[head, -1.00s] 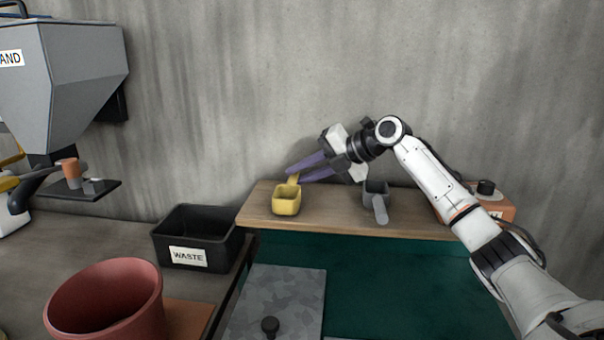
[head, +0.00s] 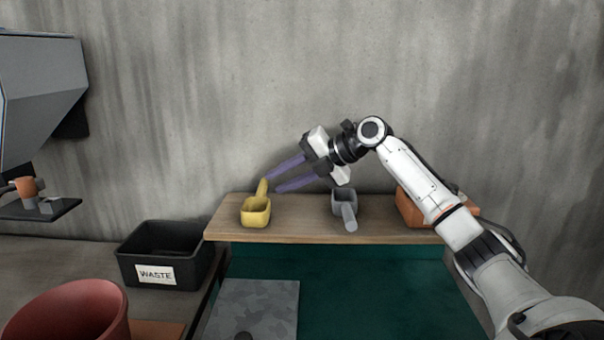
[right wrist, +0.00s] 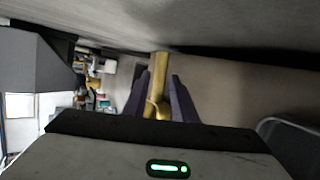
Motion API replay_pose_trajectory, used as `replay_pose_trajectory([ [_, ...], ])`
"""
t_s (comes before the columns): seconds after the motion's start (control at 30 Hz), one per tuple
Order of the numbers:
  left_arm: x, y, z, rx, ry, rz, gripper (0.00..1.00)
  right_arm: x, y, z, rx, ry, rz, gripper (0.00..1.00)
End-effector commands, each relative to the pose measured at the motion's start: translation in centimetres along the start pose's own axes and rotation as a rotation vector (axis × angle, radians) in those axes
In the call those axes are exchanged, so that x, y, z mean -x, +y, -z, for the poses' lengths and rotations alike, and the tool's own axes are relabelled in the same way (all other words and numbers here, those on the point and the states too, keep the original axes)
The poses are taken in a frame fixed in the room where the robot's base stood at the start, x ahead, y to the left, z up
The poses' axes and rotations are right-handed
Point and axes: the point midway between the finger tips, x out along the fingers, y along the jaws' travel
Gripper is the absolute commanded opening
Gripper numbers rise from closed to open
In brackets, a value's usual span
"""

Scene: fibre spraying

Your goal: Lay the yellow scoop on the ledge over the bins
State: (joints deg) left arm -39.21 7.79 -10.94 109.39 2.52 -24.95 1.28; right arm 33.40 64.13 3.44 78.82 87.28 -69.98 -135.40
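The yellow scoop (head: 256,211) sits on the left part of the wooden ledge (head: 300,230), bowl upright, handle up toward the wall. My right gripper (head: 271,184) is at the handle, its two purple fingers spread apart. In the right wrist view the yellow handle (right wrist: 160,80) lies between the fingers (right wrist: 164,85), with a gap at least on the right side. Part of the handle is hidden low in that view. My left gripper is not in view.
A grey scoop (head: 345,208) lies on the ledge to the right, beneath my right wrist. An orange box (head: 412,207) stands farther right. A black waste bin (head: 165,255) and a red bucket (head: 68,315) are at left. A concrete wall is close behind.

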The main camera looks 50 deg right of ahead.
Motion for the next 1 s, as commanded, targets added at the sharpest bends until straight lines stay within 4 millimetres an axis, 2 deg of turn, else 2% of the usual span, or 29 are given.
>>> replay_pose_trajectory([
  [0.03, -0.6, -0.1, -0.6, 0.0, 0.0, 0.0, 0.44, 1.0, -0.5, 0.0, 0.001, -0.003, 0.004, 0.25],
  [0.2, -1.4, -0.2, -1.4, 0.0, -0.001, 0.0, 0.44, 4.6, -0.4, 0.1, 0.001, -0.002, 0.003, 0.25],
  [0.4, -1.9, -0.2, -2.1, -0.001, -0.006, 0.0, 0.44, 7.3, -0.2, 0.1, 0.0, 0.0, 0.002, 0.25],
  [0.6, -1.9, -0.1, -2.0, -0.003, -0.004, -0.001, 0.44, 8.2, 0.0, 0.1, 0.0, 0.001, 0.002, 0.25],
  [1.0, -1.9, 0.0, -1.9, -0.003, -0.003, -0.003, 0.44, 8.2, 0.0, 0.0, 0.0, 0.001, 0.001, 0.25],
])
